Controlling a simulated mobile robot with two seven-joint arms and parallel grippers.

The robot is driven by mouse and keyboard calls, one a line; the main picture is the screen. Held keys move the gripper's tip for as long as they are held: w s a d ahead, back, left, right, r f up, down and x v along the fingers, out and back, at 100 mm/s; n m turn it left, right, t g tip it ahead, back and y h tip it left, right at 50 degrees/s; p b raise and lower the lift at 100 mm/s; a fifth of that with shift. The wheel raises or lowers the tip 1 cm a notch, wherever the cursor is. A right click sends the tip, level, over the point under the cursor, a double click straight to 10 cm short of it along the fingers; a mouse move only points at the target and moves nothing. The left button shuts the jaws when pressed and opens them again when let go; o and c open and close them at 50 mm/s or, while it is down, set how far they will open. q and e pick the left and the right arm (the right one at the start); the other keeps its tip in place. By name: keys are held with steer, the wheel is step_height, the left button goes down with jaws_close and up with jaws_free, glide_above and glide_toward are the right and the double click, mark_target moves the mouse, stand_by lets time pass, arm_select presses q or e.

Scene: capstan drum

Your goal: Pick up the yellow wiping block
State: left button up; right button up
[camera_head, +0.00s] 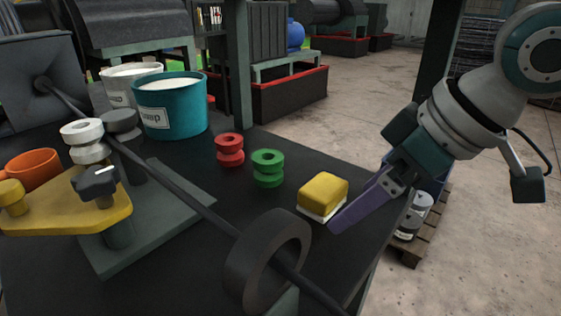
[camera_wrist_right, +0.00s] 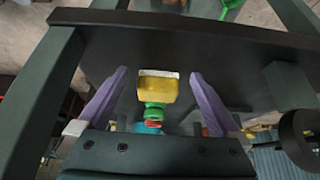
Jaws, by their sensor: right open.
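The yellow wiping block (camera_head: 323,192) has a white underside and lies on the dark bench top near its right edge. It also shows in the right wrist view (camera_wrist_right: 157,88), in the gap between two purple fingers. My right gripper (camera_head: 343,208) is open and empty. In the head view one purple finger reaches down beside the block's right side; the other finger is mostly hidden. I cannot tell the height of the fingertips over the bench. My left gripper is not in view.
A green spool (camera_head: 268,168) and a red spool (camera_head: 229,150) stand left of the block. A black ring (camera_head: 268,262) on a long bar stands in front. A teal bucket (camera_head: 172,105) is farther back. The bench edge lies just right of the block.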

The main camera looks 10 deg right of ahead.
mark_target(330, 188)
steer(key=w+a, duration=0.2)
steer(key=w, duration=0.1)
steer(key=shift+w+a, duration=0.2)
steer(key=shift+a, duration=0.15)
steer(key=shift+w+a+f, duration=0.2)
steer(key=shift+w+f, duration=0.05)
steer(key=shift+f, duration=0.25)
steer(key=shift+c, duration=0.2)
steer(key=c, duration=1.2)
